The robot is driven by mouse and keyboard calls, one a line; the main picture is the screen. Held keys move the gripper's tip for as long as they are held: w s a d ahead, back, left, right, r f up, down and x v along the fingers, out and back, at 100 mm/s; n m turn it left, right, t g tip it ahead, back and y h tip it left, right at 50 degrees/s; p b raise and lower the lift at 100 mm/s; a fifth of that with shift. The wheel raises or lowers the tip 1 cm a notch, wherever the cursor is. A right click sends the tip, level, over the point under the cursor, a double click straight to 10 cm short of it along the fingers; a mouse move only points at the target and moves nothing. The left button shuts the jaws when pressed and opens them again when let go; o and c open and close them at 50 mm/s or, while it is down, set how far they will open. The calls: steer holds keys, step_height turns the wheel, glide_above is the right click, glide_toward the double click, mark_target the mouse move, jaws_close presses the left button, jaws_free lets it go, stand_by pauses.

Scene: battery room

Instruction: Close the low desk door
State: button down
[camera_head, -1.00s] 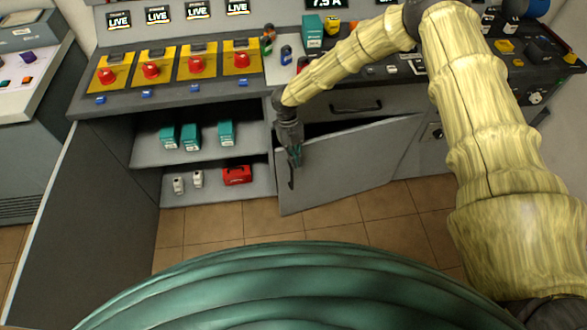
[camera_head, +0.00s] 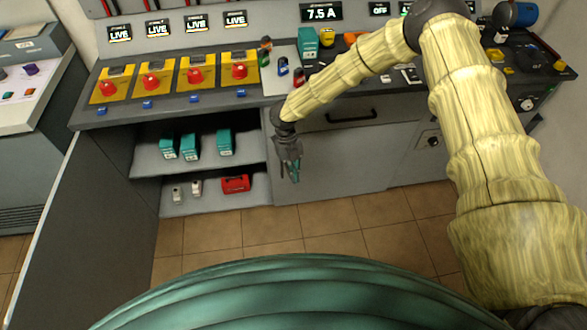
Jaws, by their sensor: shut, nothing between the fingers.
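The low desk door (camera_head: 345,163) is a grey panel under the drawer with the dark handle, right of the open shelves. It looks flush with the desk front, with no dark gap visible along its top edge. My gripper (camera_head: 293,176) is in front of the door's left part, pointing down, with its fingers shut and empty. I cannot tell whether it touches the panel. My gripper and wrist hide part of the door's left edge.
Open shelves to the left hold teal boxes (camera_head: 191,146), a red case (camera_head: 236,184) and small white items (camera_head: 196,188). The desktop (camera_head: 180,103) carries red knobs on yellow plates. The tiled floor (camera_head: 330,217) before the door is clear.

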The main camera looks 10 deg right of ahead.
steer(key=b+v, duration=0.2)
steer(key=v, duration=0.7)
steer(key=shift+w+d, duration=0.25)
steer(key=shift+w, duration=0.05)
steer(key=s+d+f+n+t+h, duration=0.4)
steer(key=s+d+f+n+t, duration=0.2)
steer(key=s+d+f+n, duration=0.9)
steer(key=s+r+n+g+y, duration=0.1)
steer(key=s+n+y, duration=0.4)
steer(key=s+n, duration=1.2)
steer(key=s+g, duration=0.1)
steer(key=s, duration=0.6)
steer(key=shift+s+d+r, duration=0.25)
steer(key=shift+s+r, duration=0.05)
steer(key=shift+s, duration=0.05)
